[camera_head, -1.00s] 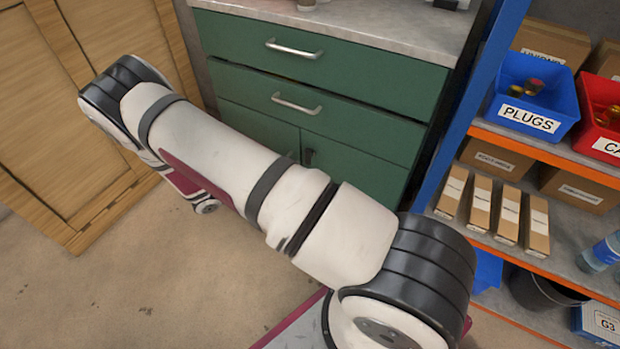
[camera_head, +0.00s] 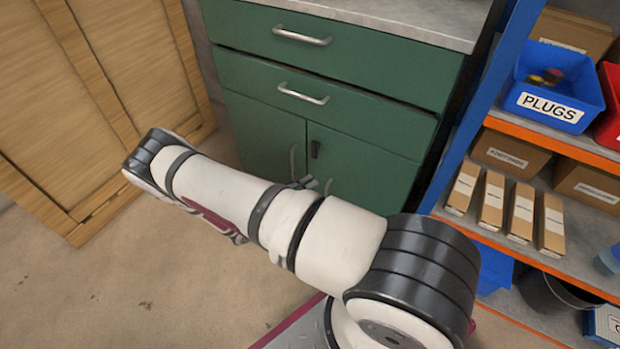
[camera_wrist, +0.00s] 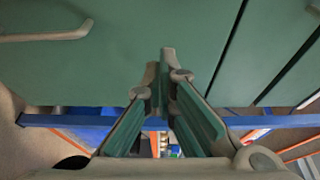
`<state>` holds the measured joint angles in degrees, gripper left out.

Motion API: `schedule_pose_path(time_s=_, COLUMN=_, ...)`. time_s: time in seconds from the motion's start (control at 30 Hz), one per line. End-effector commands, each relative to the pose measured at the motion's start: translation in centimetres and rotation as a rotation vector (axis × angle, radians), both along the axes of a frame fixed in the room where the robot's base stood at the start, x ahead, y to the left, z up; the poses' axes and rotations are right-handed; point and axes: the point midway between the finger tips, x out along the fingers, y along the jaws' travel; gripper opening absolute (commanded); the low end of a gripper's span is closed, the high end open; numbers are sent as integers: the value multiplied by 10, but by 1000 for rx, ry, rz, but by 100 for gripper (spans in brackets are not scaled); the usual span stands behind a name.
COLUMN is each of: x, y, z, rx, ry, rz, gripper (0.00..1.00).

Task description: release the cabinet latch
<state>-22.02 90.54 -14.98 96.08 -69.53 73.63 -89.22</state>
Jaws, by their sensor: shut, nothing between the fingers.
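The green cabinet (camera_head: 262,132) stands ahead with two doors under its drawers. A pale vertical handle (camera_head: 293,161) is on the left door. My gripper (camera_head: 315,184) shows only by its tips past my arm, just below the latch in the head view. In the wrist view, my gripper (camera_wrist: 160,72) is shut and empty, pointing at the green front. A pale handle (camera_wrist: 45,37) lies at upper left there. I cannot make out the latch in that view; the fingers may hide it.
A blue-post shelf (camera_head: 480,110) with orange edges stands close to the cabinet's right, holding a blue PLUGS bin (camera_head: 555,88) and cardboard boxes (camera_head: 520,208). A wooden cabinet (camera_head: 100,85) is at left. The floor (camera_head: 140,285) in front is clear.

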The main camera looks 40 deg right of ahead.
Motion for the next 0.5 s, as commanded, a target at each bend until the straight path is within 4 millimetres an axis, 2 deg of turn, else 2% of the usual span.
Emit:
schedule_pose_path(time_s=0.4, x=0, y=-81, z=-1, rx=-2, ry=0, rz=-5, gripper=0)
schedule_pose_path(time_s=0.47, x=4, y=-87, z=-1, rx=1, ry=-3, rz=-1, gripper=0)
schedule_pose_path(time_s=0.5, x=12, y=-82, z=-2, rx=2, ry=-5, rz=1, gripper=0)
